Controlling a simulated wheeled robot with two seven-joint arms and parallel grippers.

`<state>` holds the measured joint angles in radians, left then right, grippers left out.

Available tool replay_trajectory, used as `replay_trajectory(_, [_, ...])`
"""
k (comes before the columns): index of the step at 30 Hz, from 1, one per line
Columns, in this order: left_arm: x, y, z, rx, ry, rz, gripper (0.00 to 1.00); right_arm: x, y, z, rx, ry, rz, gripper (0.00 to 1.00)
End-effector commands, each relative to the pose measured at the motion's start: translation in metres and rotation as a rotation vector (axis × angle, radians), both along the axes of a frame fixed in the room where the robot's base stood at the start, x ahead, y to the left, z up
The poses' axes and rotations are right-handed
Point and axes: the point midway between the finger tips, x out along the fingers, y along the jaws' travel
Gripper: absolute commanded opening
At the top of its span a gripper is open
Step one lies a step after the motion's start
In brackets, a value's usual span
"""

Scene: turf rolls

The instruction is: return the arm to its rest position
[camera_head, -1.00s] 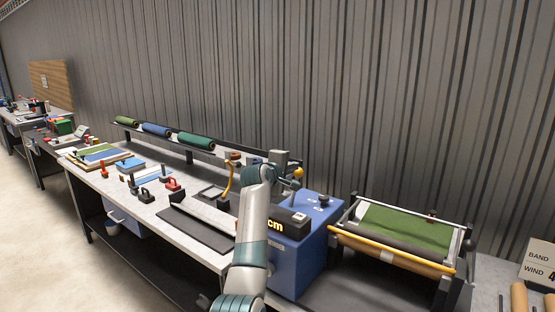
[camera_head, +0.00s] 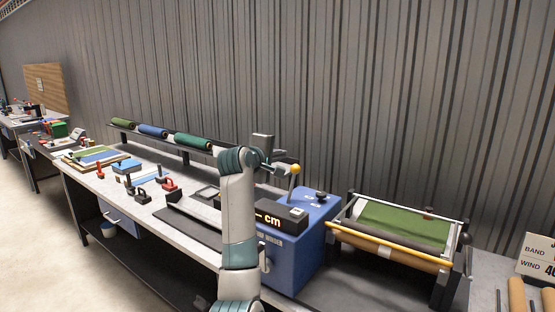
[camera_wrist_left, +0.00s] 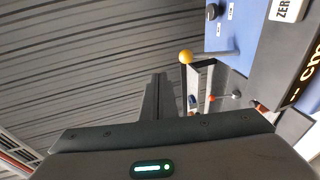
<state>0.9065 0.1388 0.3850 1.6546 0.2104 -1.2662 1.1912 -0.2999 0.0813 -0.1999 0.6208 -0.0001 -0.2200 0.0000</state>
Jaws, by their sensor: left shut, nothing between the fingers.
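My left arm (camera_head: 238,215) rises from the bottom of the head view and bends at the wrist in front of the blue winder (camera_head: 308,225). In the left wrist view my left gripper (camera_wrist_left: 156,85) shows as dark fingers shut together, with nothing between them. The winder's yellow-knobbed lever (camera_head: 295,169) is close beside the wrist in the head view. The yellow knob (camera_wrist_left: 186,57) also shows right of the fingers in the wrist view, apart from them in the picture. The arm hides part of the bench and the winder's left side. My right gripper is out of view.
A roller frame with green turf (camera_head: 405,226) stands right of the winder. Rolled turf (camera_head: 193,141) lies on a rack behind the bench. Red and black hand tools (camera_head: 169,187) stand on the bench left of the arm. The corrugated wall (camera_head: 400,90) is behind.

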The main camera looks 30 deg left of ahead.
Motion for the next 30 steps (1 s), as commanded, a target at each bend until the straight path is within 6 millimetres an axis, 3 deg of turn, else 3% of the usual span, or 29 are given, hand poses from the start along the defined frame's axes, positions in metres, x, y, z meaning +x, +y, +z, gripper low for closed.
replay_trajectory(7, [-0.0126,-0.0011,0.0086,-0.001,-0.001,0.001,0.0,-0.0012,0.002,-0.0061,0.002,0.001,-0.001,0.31])
replay_trajectory(30, [-0.0127,-0.001,0.0088,0.0,0.0,0.001,0.0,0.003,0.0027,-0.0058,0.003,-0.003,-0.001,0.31])
